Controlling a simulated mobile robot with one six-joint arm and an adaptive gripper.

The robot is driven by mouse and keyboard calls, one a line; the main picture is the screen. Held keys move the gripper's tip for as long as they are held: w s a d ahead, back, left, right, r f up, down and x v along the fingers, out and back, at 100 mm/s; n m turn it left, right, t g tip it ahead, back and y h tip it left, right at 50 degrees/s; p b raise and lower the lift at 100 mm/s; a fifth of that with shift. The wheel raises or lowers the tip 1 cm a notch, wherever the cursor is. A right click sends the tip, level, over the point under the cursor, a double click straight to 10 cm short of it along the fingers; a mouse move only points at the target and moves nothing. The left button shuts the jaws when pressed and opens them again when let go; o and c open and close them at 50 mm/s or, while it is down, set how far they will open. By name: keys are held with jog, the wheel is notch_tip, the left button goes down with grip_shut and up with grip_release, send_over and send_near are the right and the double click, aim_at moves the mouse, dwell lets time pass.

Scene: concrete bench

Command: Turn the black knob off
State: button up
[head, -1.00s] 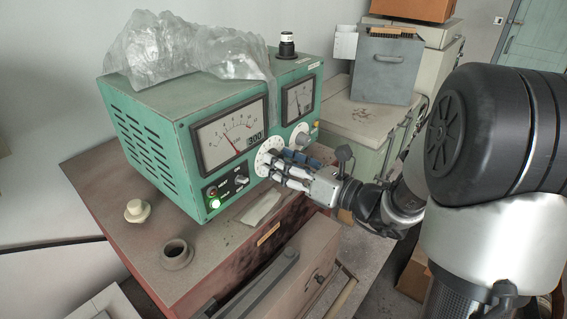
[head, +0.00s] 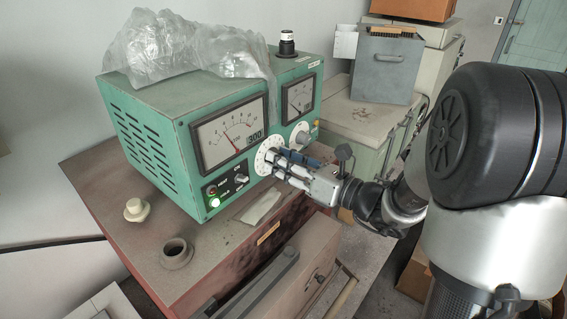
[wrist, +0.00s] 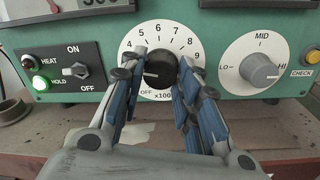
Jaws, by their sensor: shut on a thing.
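The black knob (wrist: 160,68) sits at the centre of a white numbered dial (wrist: 127,45) on the front of a green instrument (head: 150,115). In the wrist view a pale mark shows on the knob's left side, and OFF is printed at the dial's lower left. My gripper (wrist: 161,74) is shut on the knob, one blue-padded finger on each side. In the head view my gripper (head: 275,160) is at the dial and its fingers hide the knob.
A grey selector knob (wrist: 258,69) is right of the dial. An ON/OFF toggle (wrist: 75,70) and a lit green lamp (wrist: 40,84) are left. Clear plastic (head: 180,50) drapes over the instrument. A cream cap (head: 137,210) and a ring (head: 176,253) stand on the bench.

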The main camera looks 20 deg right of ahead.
jog(key=n+b, duration=0.4)
jog(key=b, duration=0.1)
jog(key=shift+f, duration=0.2)
jog(key=n+b, duration=0.3)
jog(key=b, duration=0.1)
jog(key=shift+n+h+b, duration=0.3)
jog(key=shift+n, duration=0.1)
jog(key=n+b, duration=0.3)
jog(key=b, duration=0.2)
jog(key=n+b, duration=0.3)
jog(key=b, duration=0.1)
jog(key=shift+r, duration=0.2)
jog(key=shift+d+r+n, duration=0.1)
jog(key=shift+n, duration=0.2)
jog(key=o, duration=1.1)
jog(key=shift+c, duration=0.2)
